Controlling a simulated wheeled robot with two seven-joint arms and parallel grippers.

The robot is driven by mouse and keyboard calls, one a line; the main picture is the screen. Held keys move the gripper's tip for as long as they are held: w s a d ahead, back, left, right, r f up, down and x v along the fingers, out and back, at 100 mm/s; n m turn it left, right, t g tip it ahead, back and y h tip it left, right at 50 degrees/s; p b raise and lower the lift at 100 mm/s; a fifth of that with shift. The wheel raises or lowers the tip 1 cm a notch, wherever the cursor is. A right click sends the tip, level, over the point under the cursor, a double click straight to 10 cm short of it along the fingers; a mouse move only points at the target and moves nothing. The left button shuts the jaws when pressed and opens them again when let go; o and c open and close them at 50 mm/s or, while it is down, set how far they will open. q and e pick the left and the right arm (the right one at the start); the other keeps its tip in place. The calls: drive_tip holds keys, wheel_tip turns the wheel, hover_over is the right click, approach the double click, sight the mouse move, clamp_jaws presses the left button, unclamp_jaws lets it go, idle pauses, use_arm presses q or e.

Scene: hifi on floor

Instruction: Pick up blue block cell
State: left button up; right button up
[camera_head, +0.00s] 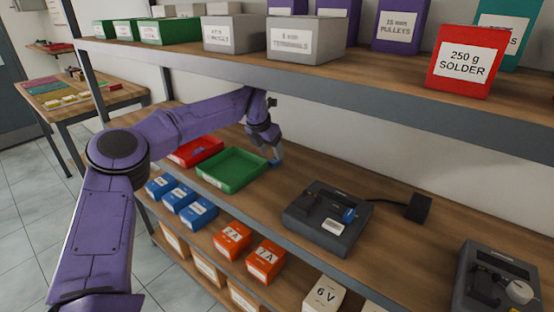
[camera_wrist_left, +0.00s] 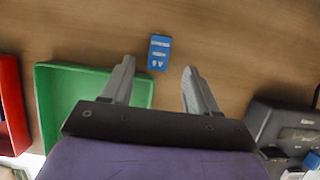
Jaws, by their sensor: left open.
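A blue block cell (camera_wrist_left: 159,52) with white marks lies on the wooden shelf in the left wrist view. My left gripper (camera_wrist_left: 158,68) is open, with one finger on each side of the line to the block; nothing is between the jaws that I can see as held. In the head view my left gripper (camera_head: 273,156) points down at the shelf, just right of the green tray, and a little blue shows at its tips. Whether the fingers are level with the block or above it, I cannot tell. My right gripper is in neither view.
The green tray (camera_head: 234,184) and a red tray (camera_head: 196,151) sit left of the gripper. A dark charger (camera_head: 328,222) holding a blue cell stands to the right, with a black adapter (camera_head: 418,207) behind. The upper shelf (camera_head: 330,70) overhangs the arm.

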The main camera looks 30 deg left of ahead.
sight(275, 160)
use_arm(q)
drive_tip(key=x, duration=0.4)
drive_tip(key=shift+w+a+f+p, duration=0.1)
drive_tip(key=shift+w+f+p, duration=0.2)
drive_tip(key=shift+p, duration=0.1)
drive_tip(key=shift+s+r, duration=0.1)
drive_tip(key=shift+s, duration=0.05)
drive_tip(key=c, duration=0.3)
clamp_jaws()
